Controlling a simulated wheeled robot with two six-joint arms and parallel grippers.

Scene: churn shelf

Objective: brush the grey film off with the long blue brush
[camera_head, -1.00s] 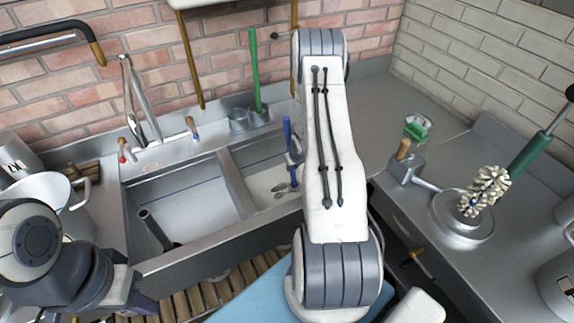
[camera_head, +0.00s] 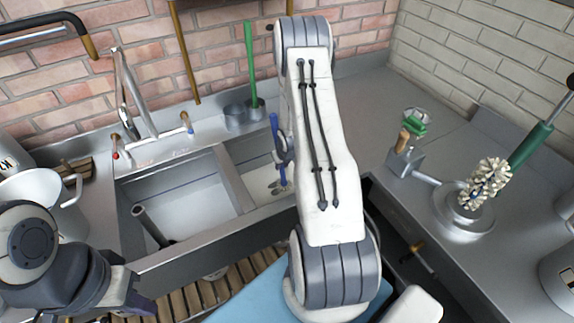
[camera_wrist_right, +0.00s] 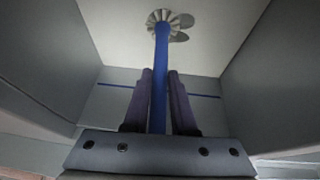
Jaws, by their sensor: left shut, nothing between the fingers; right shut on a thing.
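The long blue brush (camera_head: 275,135) stands nearly upright over the right sink basin (camera_head: 250,158). My right gripper (camera_head: 285,150) is shut on its handle, partly hidden by my arm in the head view. In the right wrist view the blue handle (camera_wrist_right: 160,75) runs between my right gripper's fingers (camera_wrist_right: 160,85). Its round pale bristle head (camera_wrist_right: 162,19) is at the basin floor, with dark rounded marks beside it; I cannot tell contact. I cannot clearly make out the grey film on the pale floor. My left gripper (camera_head: 140,304) is shut and empty at the lower left, apart from the sink.
A divider (camera_head: 231,183) separates the basins. A tap (camera_head: 128,95) and a green brush (camera_head: 250,65) stand behind. A white-bristled green brush (camera_head: 488,180) and metal fittings occupy the right counter.

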